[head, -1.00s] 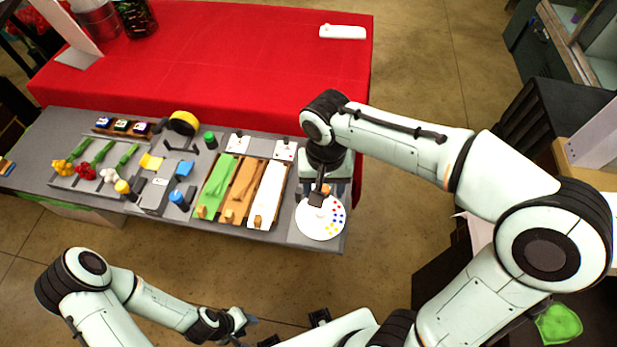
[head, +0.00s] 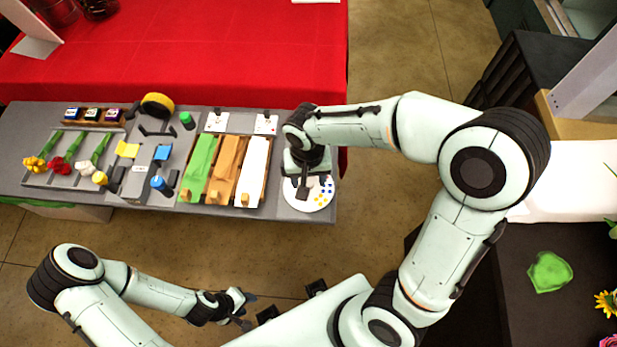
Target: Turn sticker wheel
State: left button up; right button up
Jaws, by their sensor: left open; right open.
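The sticker wheel (head: 318,198) is a white disc with small coloured dots at the right end of the grey table. Blue and yellow dots show on its right part; its left and far parts are hidden under my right arm. My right gripper (head: 302,191) points down over the wheel's left side; its fingertips are small here, and contact with the disc cannot be told. My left gripper (head: 246,308) is open and empty, low in front of the table, well away from the wheel.
The grey table (head: 240,212) also holds green, orange and white strips (head: 256,165) left of the wheel, a tape roll (head: 157,105), bottles, and red, yellow and white flowers (head: 60,165). A red-covered table (head: 220,50) stands behind. Floor is clear in front.

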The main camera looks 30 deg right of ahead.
jog(key=shift+f, duration=0.35)
jog(key=c, duration=1.1)
jog(key=shift+o, duration=0.2)
